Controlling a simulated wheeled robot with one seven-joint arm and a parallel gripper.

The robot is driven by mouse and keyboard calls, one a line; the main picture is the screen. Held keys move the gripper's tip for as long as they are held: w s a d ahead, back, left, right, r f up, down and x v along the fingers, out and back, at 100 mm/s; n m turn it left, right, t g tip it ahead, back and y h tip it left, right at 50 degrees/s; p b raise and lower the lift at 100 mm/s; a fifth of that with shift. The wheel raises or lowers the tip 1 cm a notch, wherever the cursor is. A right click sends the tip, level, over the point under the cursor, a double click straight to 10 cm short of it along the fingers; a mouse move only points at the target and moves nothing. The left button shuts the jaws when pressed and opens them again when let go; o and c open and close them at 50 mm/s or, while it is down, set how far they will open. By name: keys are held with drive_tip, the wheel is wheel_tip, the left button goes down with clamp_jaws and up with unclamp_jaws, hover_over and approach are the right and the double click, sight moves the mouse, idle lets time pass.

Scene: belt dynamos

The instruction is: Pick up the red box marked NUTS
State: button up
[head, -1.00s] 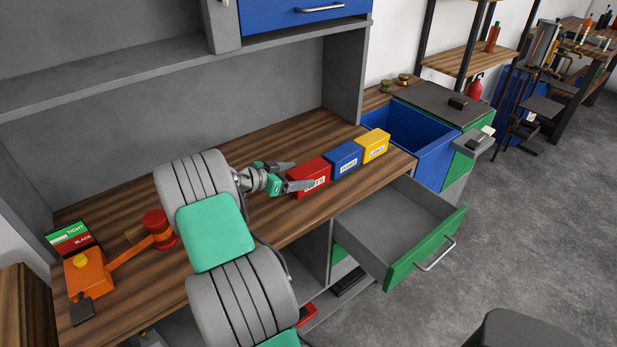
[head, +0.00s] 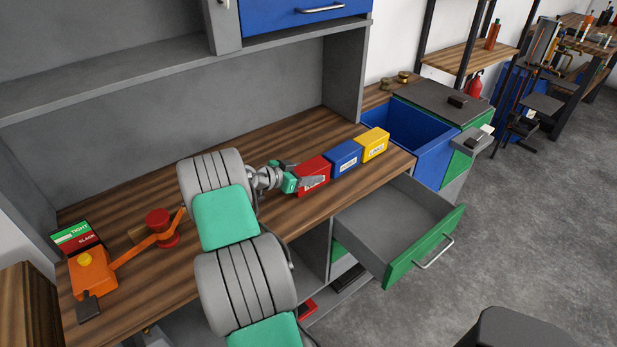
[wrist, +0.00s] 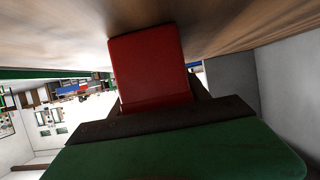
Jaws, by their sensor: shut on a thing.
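The red box (head: 312,166) sits on the wooden bench top, at the left end of a row of three small boxes. Its label is partly covered by a finger, so I cannot read it. My gripper (head: 303,175) is shut on the red box, with one finger along its front face. In the wrist view the red box (wrist: 150,65) stands close ahead of my gripper, against the wood surface. I see no gap that shows it lifted.
A blue box (head: 343,158) stands just right of the red box, and a yellow box (head: 373,146) beyond it. A green-fronted drawer (head: 425,250) is open below the bench edge.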

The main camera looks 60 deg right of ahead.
clamp_jaws()
drive_tip(key=shift+r, duration=0.2)
idle(0.5)
